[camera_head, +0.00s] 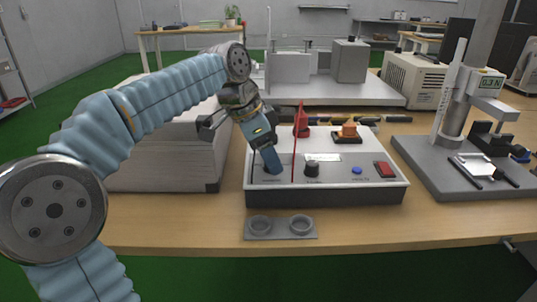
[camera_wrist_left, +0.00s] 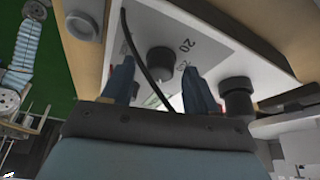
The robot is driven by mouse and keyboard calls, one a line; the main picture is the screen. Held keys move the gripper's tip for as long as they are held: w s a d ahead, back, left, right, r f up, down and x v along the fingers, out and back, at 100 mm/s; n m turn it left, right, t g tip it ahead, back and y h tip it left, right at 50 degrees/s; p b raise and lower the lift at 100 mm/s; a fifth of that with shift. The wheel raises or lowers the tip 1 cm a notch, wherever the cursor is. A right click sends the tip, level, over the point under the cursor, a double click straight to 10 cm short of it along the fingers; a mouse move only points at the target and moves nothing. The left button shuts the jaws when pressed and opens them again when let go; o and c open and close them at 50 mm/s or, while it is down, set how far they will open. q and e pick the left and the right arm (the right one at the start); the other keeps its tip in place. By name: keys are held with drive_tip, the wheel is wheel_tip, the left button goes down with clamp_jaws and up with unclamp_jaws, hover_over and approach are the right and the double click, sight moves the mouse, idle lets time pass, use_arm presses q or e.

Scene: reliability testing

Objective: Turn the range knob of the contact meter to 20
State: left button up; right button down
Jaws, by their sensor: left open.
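The contact meter (camera_head: 337,194) is a box with a pale top and dark front, on the wooden table. My left gripper (camera_head: 271,168) points down over the left part of its top; its blue fingers hide what lies beneath. In the left wrist view the open left gripper (camera_wrist_left: 160,86) has a black knob (camera_wrist_left: 159,60) showing between its fingers, with "20" printed beside it. Contact with the knob cannot be told, nor can its pointer setting. A second black knob (camera_head: 312,168) stands to the right on the top. My right gripper is not in view.
A blue button (camera_head: 357,170) and a red switch (camera_head: 385,169) are on the meter's right part. A red probe (camera_head: 301,125) and dark leads stand near the fingers. A grey two-ring holder (camera_head: 280,229) lies in front. A force-gauge stand (camera_head: 455,165) is at right.

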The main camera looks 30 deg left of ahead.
use_arm(q)
drive_tip(key=shift+c, duration=0.2)
drive_tip(key=c, duration=1)
drive_tip(key=shift+o, duration=0.2)
